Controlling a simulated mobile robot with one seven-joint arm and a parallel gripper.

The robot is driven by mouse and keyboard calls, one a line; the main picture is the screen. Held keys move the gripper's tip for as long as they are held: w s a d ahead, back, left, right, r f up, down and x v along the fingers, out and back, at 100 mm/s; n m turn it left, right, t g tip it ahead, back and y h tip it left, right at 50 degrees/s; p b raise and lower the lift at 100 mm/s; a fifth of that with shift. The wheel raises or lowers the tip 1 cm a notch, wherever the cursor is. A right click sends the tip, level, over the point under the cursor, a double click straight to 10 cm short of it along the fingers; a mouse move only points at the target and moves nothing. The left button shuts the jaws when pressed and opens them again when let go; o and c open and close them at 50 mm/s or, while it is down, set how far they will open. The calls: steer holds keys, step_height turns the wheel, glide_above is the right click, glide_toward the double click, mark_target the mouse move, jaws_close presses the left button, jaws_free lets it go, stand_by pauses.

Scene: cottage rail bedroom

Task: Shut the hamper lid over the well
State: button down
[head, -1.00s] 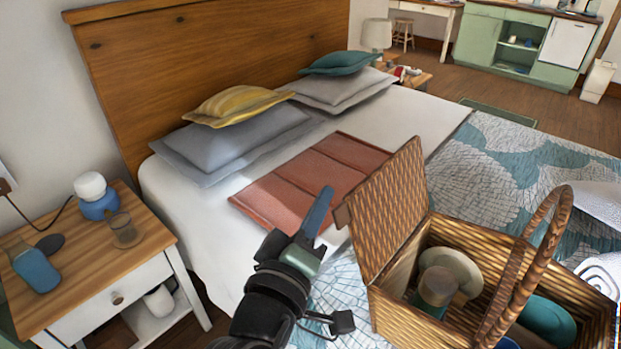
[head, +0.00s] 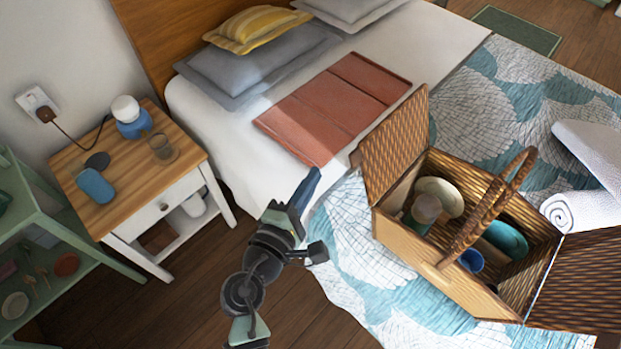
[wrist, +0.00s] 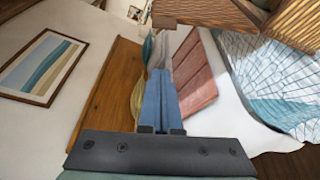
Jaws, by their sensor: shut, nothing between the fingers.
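The wicker hamper (head: 440,277) stands on the patterned cover at the right of the head view. Its left lid (head: 395,147) is raised, roughly upright. Another lid (head: 585,280) is folded out at the right end, so the well is open. In the well are a pale plate (head: 441,193), a jar-like item (head: 424,210), a teal dish (head: 503,239) and a blue cup (head: 471,260). My gripper (head: 309,182) is shut and empty, left of the raised lid and apart from it. In the wrist view the blue fingers (wrist: 160,98) are together; wicker (wrist: 215,12) shows at the top.
The hamper's arched handle (head: 487,210) stands over the well. A nightstand (head: 140,170) and green shelf (head: 50,240) stand at the left. A rolled white towel (head: 580,210) lies right of the hamper.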

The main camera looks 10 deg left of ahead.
steer(key=w+d+p, duration=0.2)
steer(key=w+d, duration=0.2)
steer(key=d, duration=0.1)
steer(key=shift+r+p, duration=0.3)
steer(key=shift+p, duration=0.05)
steer(key=shift+d, duration=0.1)
